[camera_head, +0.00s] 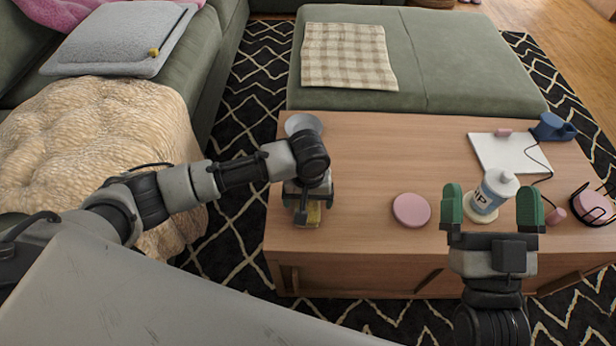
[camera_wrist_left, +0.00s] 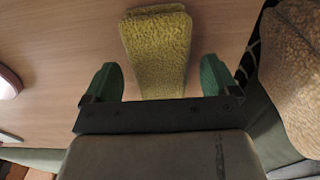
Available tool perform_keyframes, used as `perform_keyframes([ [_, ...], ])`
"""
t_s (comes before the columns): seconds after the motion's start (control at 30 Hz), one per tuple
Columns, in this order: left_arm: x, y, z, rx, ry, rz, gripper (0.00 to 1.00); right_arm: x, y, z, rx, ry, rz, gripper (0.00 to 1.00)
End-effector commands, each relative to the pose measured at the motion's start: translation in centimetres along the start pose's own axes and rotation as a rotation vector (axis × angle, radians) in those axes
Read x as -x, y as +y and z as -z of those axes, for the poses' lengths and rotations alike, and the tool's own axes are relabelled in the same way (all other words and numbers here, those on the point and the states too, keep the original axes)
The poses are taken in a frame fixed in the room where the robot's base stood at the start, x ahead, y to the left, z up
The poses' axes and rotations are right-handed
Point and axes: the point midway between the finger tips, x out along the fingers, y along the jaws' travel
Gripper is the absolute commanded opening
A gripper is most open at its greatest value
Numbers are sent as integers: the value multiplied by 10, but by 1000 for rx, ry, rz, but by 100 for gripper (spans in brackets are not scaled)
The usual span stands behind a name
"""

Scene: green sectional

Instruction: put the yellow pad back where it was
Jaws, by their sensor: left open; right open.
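The yellow pad (camera_wrist_left: 158,45) lies on the wooden table. In the left wrist view it sits centred between the green fingers of my left gripper (camera_wrist_left: 159,78), with a gap on each side, and its far end reaches past the fingertips. In the head view only a small part of the pad (camera_head: 314,215) shows under my left gripper (camera_head: 307,213), near the table's front left edge; the rest is hidden. My left gripper is open. My right gripper (camera_head: 491,205) is open and empty, its fingers appearing on either side of a white-capped bottle (camera_head: 496,190) in the picture.
The wooden table (camera_head: 360,150) also holds a bowl (camera_head: 303,123), a pink disc (camera_head: 411,210), a white sheet (camera_head: 510,152), a blue object (camera_head: 552,127) and a black-banded pink item (camera_head: 592,205). A green ottoman (camera_head: 440,60) stands behind. The table's centre is clear.

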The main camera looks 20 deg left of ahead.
Motion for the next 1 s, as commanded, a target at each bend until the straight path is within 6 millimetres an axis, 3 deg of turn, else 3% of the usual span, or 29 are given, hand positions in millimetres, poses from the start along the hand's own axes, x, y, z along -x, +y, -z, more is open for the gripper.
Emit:
perform_keyframes([
  [0.37,45,0,0,0,0,-1,89,18,10,-52,15,-486,-26,100],
  [0.7,85,0,0,0,1,-2,89,65,20,-87,19,-928,-54,100],
  [1.0,109,0,0,1,0,-2,89,105,25,-98,17,-1205,-75,100],
])
